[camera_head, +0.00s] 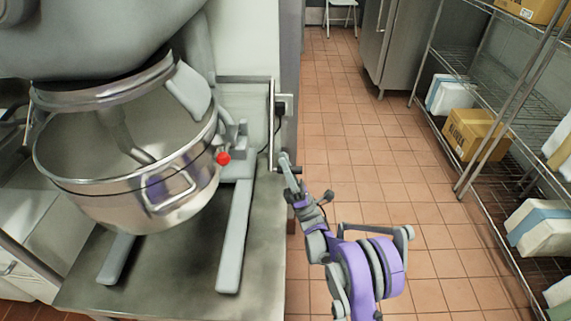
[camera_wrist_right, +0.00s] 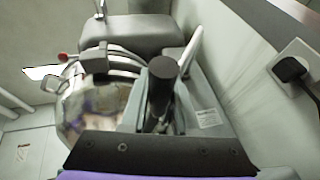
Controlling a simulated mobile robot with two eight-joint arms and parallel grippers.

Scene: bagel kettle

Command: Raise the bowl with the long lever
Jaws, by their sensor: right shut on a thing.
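The metal bowl (camera_head: 130,185) hangs under the grey mixer head, with the mixing tool reaching into it. The long lever (camera_head: 271,120) is a thin pale bar upright at the right side of the mixer. My right gripper (camera_head: 295,188) is at the lever's lower end, beside the table's right edge, and is shut on its handle. In the right wrist view the dark round handle (camera_wrist_right: 163,85) stands up close in front of the camera. The fingers' hold is partly hidden there. My left gripper is not in view.
A red knob (camera_head: 222,158) sticks out beside the bowl. A plug is in a wall socket (camera_wrist_right: 297,70) near the lever. The tiled floor (camera_head: 340,130) right of the table is clear. A wire shelf (camera_head: 487,85) with boxes stands further right.

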